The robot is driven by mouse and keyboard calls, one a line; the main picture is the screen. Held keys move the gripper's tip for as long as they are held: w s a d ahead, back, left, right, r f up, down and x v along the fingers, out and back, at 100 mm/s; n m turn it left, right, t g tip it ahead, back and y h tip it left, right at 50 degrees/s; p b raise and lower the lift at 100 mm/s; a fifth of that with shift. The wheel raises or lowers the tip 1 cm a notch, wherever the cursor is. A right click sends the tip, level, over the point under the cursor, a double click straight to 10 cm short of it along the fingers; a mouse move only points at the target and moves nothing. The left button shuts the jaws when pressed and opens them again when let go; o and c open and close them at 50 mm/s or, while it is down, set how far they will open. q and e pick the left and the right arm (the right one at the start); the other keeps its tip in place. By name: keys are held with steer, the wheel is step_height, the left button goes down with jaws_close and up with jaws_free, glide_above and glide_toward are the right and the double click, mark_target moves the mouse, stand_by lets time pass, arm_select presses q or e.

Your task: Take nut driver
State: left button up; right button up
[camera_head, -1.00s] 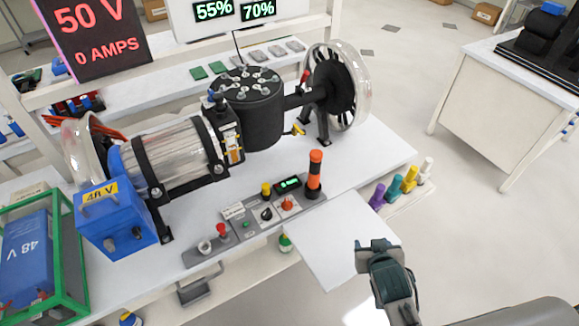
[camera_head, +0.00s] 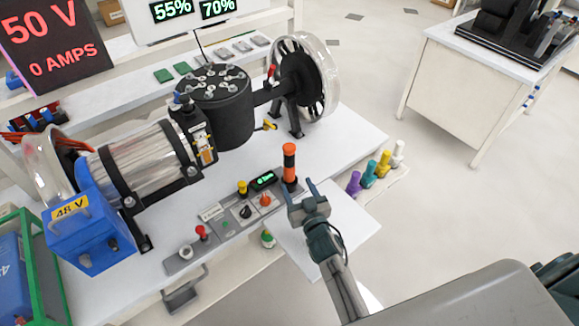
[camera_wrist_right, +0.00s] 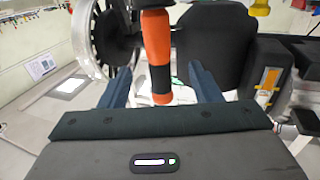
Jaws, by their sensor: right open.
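An orange-and-black upright cylinder (camera_head: 289,165), which may be the nut driver's handle, stands at the right end of the grey control panel. Its lower end meets the panel. My right gripper (camera_head: 299,188) is open over the front of the bench, just in front of and to the right of this cylinder. In the right wrist view the orange-and-black cylinder (camera_wrist_right: 158,52) shows between and beyond the two open fingers (camera_wrist_right: 160,78); I cannot tell whether it lies between the tips. My left gripper is not in view.
The control panel (camera_head: 228,222) carries knobs, buttons and a small display. The motor rig with a black cylinder (camera_head: 222,112) and flywheel (camera_head: 305,80) stands behind. Purple, teal, yellow and white capped items (camera_head: 369,175) stand at the right. A white board (camera_head: 335,222) lies under my right arm.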

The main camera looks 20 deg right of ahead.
mark_target(291, 173)
steer(key=w, duration=0.5)
steer(key=w+b, duration=0.1)
steer(key=w, duration=0.2)
steer(key=shift+w+f, duration=0.25)
steer(key=shift+w, duration=0.1)
steer(key=shift+s, duration=0.1)
steer(key=shift+r, duration=0.1)
steer(key=shift+c, duration=1.2)
jaws_close()
